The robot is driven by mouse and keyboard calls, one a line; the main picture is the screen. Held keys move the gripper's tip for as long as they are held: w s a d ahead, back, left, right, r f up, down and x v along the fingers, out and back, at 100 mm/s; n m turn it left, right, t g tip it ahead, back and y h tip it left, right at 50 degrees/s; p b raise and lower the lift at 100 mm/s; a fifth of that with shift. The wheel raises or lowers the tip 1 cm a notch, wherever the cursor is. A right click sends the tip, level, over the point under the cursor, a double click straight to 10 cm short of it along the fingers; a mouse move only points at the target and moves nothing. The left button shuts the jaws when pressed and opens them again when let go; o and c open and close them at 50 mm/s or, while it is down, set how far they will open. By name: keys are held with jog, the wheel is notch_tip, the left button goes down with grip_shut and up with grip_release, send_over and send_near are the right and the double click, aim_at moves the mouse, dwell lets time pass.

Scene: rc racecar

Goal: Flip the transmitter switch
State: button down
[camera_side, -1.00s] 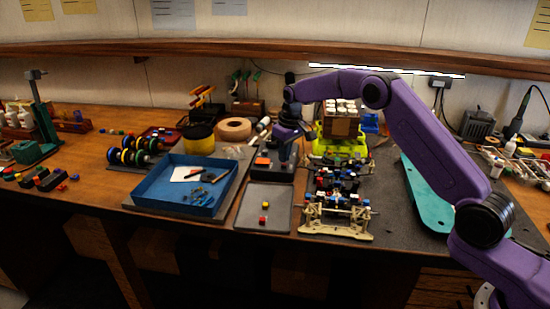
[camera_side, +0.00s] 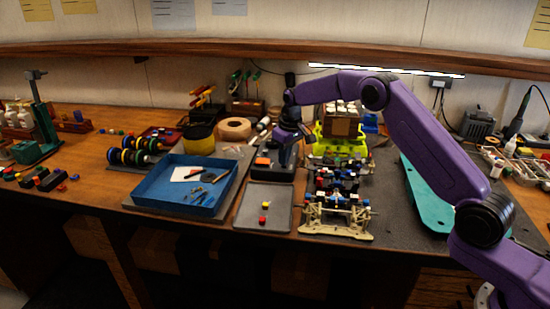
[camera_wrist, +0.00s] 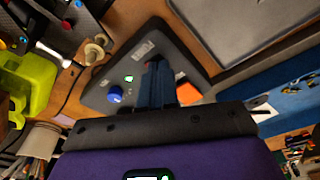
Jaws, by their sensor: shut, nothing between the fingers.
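The transmitter (camera_side: 272,174) is a dark grey box on the bench, just behind a grey tray. It also shows in the wrist view (camera_wrist: 148,45), with a blue knob (camera_wrist: 115,93), a small green-and-white lit spot (camera_wrist: 129,78) and an orange part (camera_wrist: 187,94). The orange part shows in the side view too (camera_side: 262,161). My gripper (camera_side: 287,164) is shut and empty, pointing down over the right part of the transmitter. In the wrist view its fingers (camera_wrist: 157,68) lie between the lit spot and the orange part. I cannot tell whether they touch the box. The fingers hide part of its top.
The grey tray (camera_side: 264,194) holds small red and yellow blocks. A blue tray (camera_side: 173,199) with tools lies to the left. A car chassis (camera_side: 337,214) and a lime-green stand (camera_side: 324,146) with a brown box crowd the right side.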

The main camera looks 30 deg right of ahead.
jog(key=shift+f, duration=0.35)
jog(key=shift+r, duration=3.55)
